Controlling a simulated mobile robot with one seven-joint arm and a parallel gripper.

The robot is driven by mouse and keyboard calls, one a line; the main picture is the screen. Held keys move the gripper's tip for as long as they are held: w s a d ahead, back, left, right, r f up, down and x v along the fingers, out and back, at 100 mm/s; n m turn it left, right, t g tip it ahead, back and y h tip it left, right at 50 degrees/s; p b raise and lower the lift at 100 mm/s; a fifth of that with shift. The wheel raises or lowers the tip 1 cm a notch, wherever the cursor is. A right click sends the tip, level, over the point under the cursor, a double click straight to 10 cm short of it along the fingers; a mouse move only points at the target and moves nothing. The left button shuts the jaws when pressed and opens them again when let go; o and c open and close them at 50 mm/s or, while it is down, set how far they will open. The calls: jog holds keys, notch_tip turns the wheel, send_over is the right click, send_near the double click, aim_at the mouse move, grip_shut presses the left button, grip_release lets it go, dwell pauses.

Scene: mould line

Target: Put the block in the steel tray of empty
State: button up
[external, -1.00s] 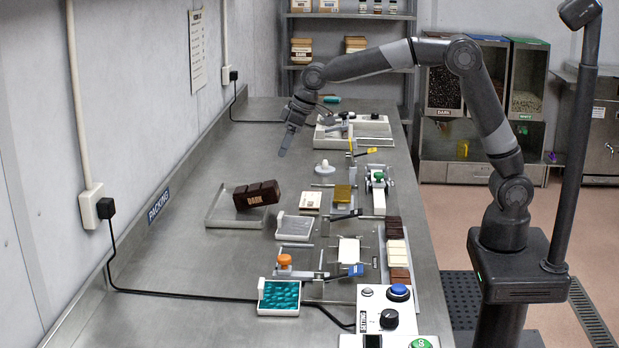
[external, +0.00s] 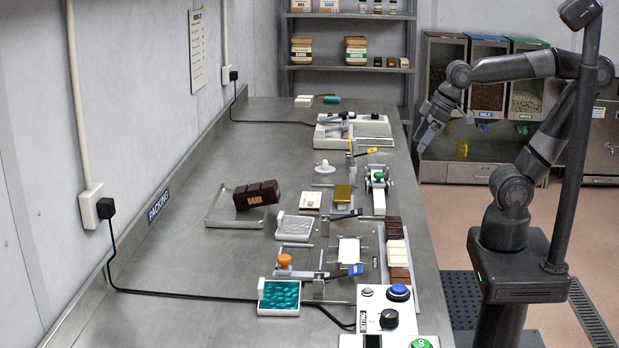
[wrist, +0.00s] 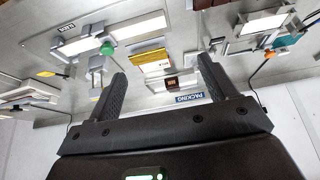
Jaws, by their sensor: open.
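A dark brown block (external: 256,195) marked DARK lies tilted across the right side of a shallow steel tray (external: 222,208) on the left part of the bench. The tray's visible floor is otherwise bare. In the wrist view the block (wrist: 185,81) shows small, far beyond my fingers, near the PACKING sign. My gripper (external: 427,140) is past the bench's right edge, far to the right of the block and tray. In the wrist view my gripper (wrist: 162,72) is open, with nothing between its fingers.
Moulds, small presses and chocolate bars (external: 397,250) line the bench's right side. A control box (external: 387,312) stands at the near end. A cream piece (external: 303,101) lies at the far end. Dispensers (external: 487,90) stand behind my arm. The bench's left strip is mostly clear.

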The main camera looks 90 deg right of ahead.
jog(key=s+f, duration=0.1)
jog(key=s, duration=0.1)
jog(key=s+f, duration=0.1)
jog(key=s, duration=0.1)
jog(key=shift+f, duration=0.15)
jog(key=shift+o, duration=0.4)
jog(key=shift+w, duration=0.1)
dwell(0.8)
